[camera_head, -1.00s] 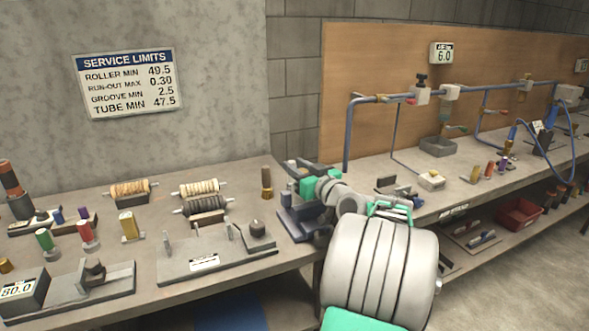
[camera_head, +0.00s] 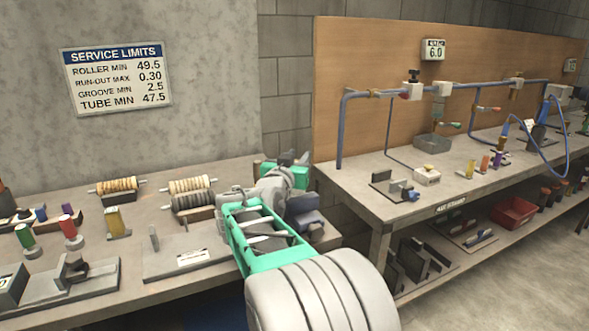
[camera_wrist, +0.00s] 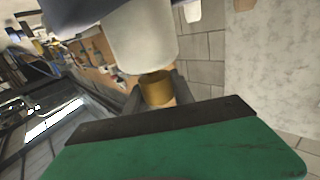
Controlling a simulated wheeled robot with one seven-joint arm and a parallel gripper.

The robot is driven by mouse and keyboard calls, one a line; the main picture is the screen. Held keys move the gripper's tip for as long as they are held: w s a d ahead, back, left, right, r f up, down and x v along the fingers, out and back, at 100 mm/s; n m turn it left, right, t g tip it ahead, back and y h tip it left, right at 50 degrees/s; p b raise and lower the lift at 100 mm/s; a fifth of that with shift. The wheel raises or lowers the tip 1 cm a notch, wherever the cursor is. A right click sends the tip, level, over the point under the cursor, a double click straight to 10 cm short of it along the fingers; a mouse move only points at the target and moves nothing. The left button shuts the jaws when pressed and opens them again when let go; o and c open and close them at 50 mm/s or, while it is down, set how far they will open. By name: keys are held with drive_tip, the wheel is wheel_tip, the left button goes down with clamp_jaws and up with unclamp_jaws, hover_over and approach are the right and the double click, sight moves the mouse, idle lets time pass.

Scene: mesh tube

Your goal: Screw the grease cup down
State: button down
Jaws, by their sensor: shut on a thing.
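In the wrist view, a brass-coloured cylinder (camera_wrist: 157,88), which looks like the grease cup, sits between the dark fingers of my gripper (camera_wrist: 158,98). My gripper is shut on it. A larger white cylinder (camera_wrist: 142,42) adjoins its far end; I cannot tell whether they are threaded together. In the head view, my gripper (camera_head: 288,160) is at the right end of the left bench, above a dark blue-grey fixture (camera_head: 304,222). My arm hides the held cylinder there.
The left bench (camera_head: 130,262) carries wound rollers (camera_head: 190,185), coloured cylinders and a grey plate fixture (camera_head: 185,255) left of my arm. A gap separates it from the right bench (camera_head: 400,205), which holds a small jig (camera_head: 397,188) and piping. A red bin (camera_head: 513,211) sits below.

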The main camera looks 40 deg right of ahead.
drive_tip(key=m+g+h, duration=0.1)
drive_tip(key=m+g, duration=0.1)
drive_tip(key=g, duration=0.1)
drive_tip(key=s+m+g, duration=0.1)
drive_tip(key=g, duration=0.1)
drive_tip(key=m+g+h, duration=0.1)
drive_tip(key=m+g, duration=0.1)
drive_tip(key=g, duration=0.1)
drive_tip(key=shift+s+d+f+m+g+h, duration=0.15)
drive_tip(key=shift+d+m+g+h, duration=0.1)
drive_tip(key=shift+m+g+h, duration=0.05)
drive_tip(key=shift+s, duration=0.1)
drive_tip(key=c, duration=1.1)
unclamp_jaws()
